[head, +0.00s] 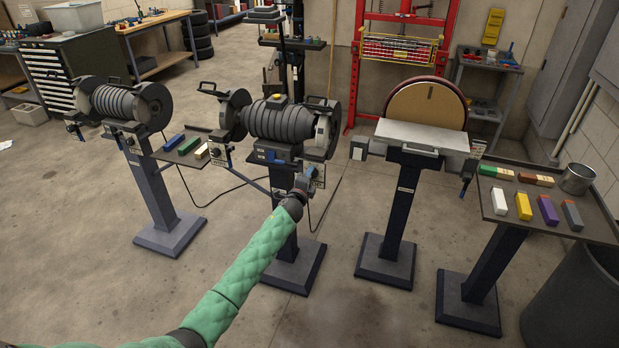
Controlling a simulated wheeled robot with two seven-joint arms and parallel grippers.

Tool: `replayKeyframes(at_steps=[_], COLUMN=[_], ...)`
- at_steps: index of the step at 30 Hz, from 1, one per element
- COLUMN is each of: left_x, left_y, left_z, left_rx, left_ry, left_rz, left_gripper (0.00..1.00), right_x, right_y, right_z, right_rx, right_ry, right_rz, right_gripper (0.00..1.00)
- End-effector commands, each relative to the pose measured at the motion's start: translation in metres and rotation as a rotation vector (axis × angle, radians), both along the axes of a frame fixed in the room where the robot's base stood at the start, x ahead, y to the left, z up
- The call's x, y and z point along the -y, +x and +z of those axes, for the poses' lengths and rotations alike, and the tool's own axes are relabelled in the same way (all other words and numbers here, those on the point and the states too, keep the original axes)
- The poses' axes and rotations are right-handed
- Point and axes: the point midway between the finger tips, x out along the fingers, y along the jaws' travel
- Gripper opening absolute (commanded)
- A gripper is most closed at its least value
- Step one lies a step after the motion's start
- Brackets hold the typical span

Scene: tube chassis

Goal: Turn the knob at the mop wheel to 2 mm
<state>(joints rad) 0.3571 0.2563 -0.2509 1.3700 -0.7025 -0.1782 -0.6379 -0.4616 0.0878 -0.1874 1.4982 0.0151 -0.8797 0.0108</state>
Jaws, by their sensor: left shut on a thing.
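The middle grinder-buffer (280,122) stands on a dark pedestal, with a wheel at each end. Its right wheel (331,132) is partly behind a grey guard; I cannot tell surely which wheel is the mop wheel. My left gripper (308,174), at the end of the green-sleeved arm, is small in the head view. It is below the right wheel, beside the pedestal top, and shut on what seems to be the knob there. The gripper hides the knob, and no scale or 2 mm mark is readable. My right gripper is out of view.
Another two-wheel machine (118,101) stands left and a disc sander (424,116) right. A small tray (180,150) with coloured bars is left of the middle pedestal. A side table (548,212) with bars and a metal cup is far right. The floor in front is clear.

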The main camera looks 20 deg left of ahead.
Motion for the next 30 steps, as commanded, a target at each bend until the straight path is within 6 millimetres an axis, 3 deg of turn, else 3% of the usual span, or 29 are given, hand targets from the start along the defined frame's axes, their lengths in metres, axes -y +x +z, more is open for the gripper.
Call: replayKeyframes(at_steps=[1,2,5,17,20,22,30], left_x=[-0.001,-0.001,-0.001,-0.001,-0.001,-0.002,-0.003], left_y=[0.0,0.0,0.0,-0.007,-0.019,-0.03,-0.067], left_z=[-0.002,-0.002,-0.001,-0.002,-0.004,-0.004,-0.003], left_rx=[-0.002,-0.002,-0.002,-0.001,-0.001,-0.002,-0.001], left_ry=[0.0,0.001,0.001,0.002,0.003,0.003,0.001], left_rz=[0.001,0.001,0.001,0.001,0.0,-0.001,0.0], left_gripper=[0.11,0.35,0.55,0.55,0.55,0.55,0.55], right_x=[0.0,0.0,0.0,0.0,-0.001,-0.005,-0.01], right_y=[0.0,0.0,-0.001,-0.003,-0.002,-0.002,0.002], right_z=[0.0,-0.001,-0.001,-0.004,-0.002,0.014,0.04], right_rx=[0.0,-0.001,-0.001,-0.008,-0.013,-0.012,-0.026], right_ry=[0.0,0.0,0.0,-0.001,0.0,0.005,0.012], right_rz=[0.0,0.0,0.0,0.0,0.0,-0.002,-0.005], right_gripper=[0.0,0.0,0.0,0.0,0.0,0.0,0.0])
